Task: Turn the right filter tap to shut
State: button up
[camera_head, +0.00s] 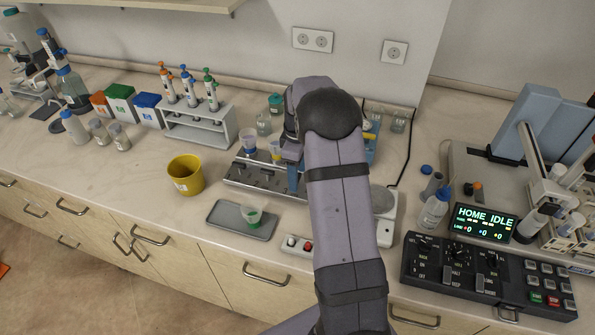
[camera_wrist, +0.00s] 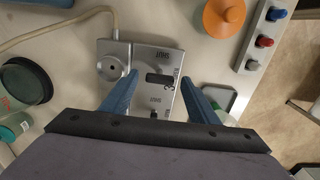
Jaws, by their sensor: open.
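The grey metal filter manifold (camera_head: 262,178) stands on the bench in the head view, with its right end hidden behind my arm. In the wrist view its end (camera_wrist: 112,46) shows a round port at left. A dark tap handle (camera_wrist: 159,78) lies crosswise in the picture, near a "SHUT" marking and other small lettering. My gripper (camera_wrist: 158,76) is open, its two blue fingers apart on either side of the handle. I cannot tell whether either finger touches it. In the head view a blue finger (camera_head: 293,176) shows over the manifold's right part.
A button box (camera_head: 298,245) and a grey tray (camera_head: 241,220) with a small cup stand in front. A yellow bucket (camera_head: 186,175) is at left, a pipette rack (camera_head: 200,125) behind it. An orange round object (camera_wrist: 224,16) is close by in the wrist view.

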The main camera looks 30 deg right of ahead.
jog(key=shift+c, duration=0.3)
jog(key=c, duration=1)
jog(key=shift+m, duration=0.3)
jog(key=m, duration=0.8)
jog(key=shift+m, duration=0.4)
jog(key=m, duration=0.4)
jog(key=shift+r+m, duration=0.1)
jog(key=shift+m, duration=2.1)
